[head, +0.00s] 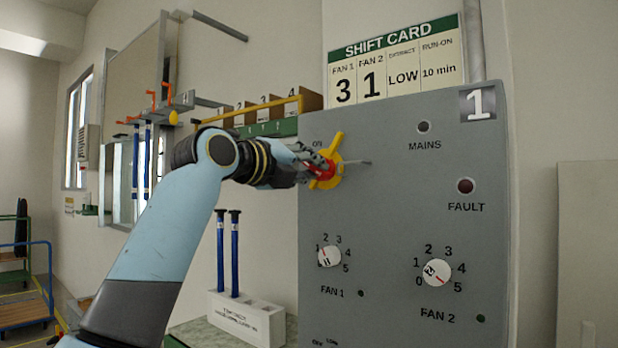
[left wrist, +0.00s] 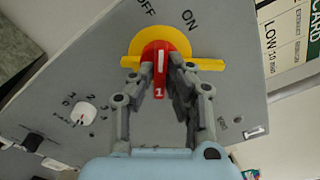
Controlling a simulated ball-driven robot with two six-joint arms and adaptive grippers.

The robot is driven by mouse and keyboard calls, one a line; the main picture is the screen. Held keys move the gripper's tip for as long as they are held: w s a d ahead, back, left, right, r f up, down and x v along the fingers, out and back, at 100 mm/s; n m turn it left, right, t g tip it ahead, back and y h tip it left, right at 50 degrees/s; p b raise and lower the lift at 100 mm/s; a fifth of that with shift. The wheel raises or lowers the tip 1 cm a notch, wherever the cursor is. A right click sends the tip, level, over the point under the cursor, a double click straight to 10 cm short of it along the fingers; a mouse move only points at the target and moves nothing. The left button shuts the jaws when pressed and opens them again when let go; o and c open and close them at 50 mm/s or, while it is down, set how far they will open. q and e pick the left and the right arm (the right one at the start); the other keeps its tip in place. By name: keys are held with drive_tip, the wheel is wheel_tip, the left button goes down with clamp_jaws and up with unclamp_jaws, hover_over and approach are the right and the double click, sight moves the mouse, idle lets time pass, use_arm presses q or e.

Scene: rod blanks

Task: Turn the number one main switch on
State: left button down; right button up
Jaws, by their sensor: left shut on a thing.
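The number one panel (head: 400,215) is grey and carries a "1" plate at its top right. Its main switch has a red handle (left wrist: 159,64) on a yellow plate (left wrist: 185,38), with a yellow bar across it. The red handle (head: 325,169) also shows in the head view, partly hidden by my fingers. My left gripper (left wrist: 163,68) is shut on the red handle. OFF and ON are printed beyond the yellow plate in the left wrist view. I cannot tell exactly which mark the handle points to. The MAINS lamp (head: 424,127) looks dark. My right gripper is out of view.
The FAULT lamp (head: 465,186) is dark red. Below are the FAN 1 knob (head: 330,256) and FAN 2 knob (head: 437,272). A shift card (head: 396,68) stands above the panel.

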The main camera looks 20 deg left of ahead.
use_arm(q)
drive_tip(key=shift+f, duration=0.15)
idle(0.3)
drive_tip(key=c, duration=1.3)
unclamp_jaws()
drive_tip(key=shift+c, duration=0.2)
drive_tip(key=v, duration=1.2)
